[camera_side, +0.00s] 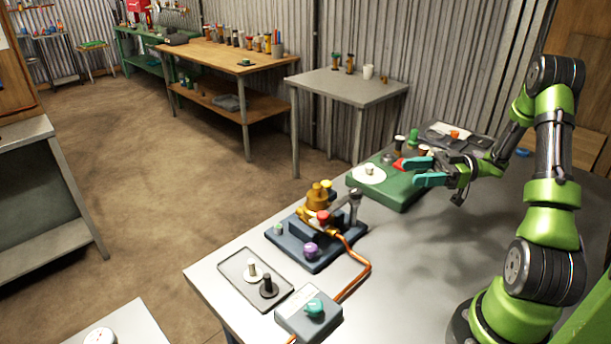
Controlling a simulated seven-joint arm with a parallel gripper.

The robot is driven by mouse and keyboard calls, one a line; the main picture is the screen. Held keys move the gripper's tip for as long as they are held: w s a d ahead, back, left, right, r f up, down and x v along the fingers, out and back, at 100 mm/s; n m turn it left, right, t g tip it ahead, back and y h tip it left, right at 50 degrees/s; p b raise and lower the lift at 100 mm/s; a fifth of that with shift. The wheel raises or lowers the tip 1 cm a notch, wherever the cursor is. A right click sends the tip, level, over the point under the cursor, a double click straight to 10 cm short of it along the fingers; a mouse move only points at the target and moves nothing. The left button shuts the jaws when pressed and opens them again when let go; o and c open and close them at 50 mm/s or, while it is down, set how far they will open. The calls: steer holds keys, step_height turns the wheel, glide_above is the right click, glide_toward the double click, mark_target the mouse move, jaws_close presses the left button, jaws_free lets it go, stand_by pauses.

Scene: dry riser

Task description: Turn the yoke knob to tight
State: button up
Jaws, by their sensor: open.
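My gripper (422,171), with two teal fingers, is open and empty above the green board at the back right of the table. A dark blue base (289,250) stands at the middle of the table, left of and nearer than the gripper. It carries a brass fitting (317,198), a red knob (323,216), a purple knob (310,250) and a grey upright post (354,205). No label shows which of these is the yoke knob, and its setting cannot be read. My gripper is apart from all of them.
The green board (405,200) bears a white disc (369,174) and a red piece (399,164). A grey box (296,322) with a teal knob (314,308) stands in front, joined to an orange hose (366,262). A tray (232,266) holds two pegged discs. The table's middle right is clear.

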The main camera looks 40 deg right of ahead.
step_height(320, 180, up, 23)
stand_by(0.5)
steer(key=shift+f, duration=0.1)
